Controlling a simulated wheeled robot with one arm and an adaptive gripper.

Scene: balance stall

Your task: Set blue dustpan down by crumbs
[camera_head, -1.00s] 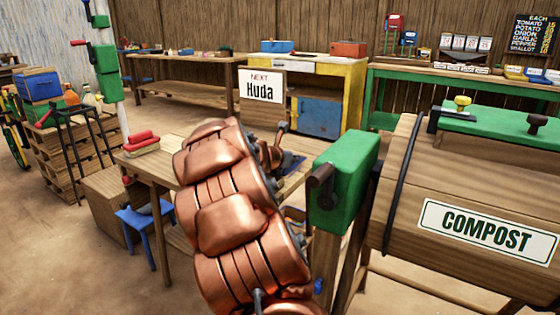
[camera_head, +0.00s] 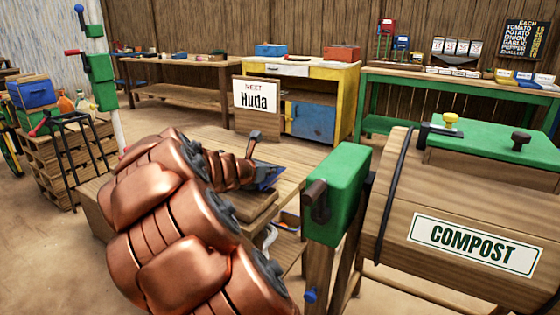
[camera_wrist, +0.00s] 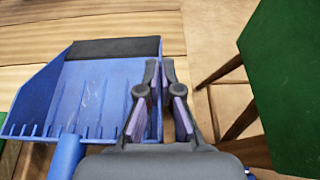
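The blue dustpan (camera_wrist: 95,95) lies over the pale wooden table top in the wrist view, with a dark front lip and a toothed rear edge. My gripper (camera_wrist: 160,68) has its two fingers either side of the pan's right side wall. A narrow gap shows between them, and I cannot tell whether both pads press on the wall. In the head view my gripper (camera_head: 252,142) is at the table, and only a little of the dustpan (camera_head: 270,177) shows behind my copper arm. I cannot tell whether the pan rests on the table. No crumbs are visible.
The wooden table (camera_head: 295,165) is largely hidden by my arm. A green box (camera_head: 337,190) and the compost drum (camera_head: 470,215) stand close on the right. A "Next Huda" sign (camera_head: 256,96) and workbenches stand behind. A crate stack (camera_head: 65,155) is at left.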

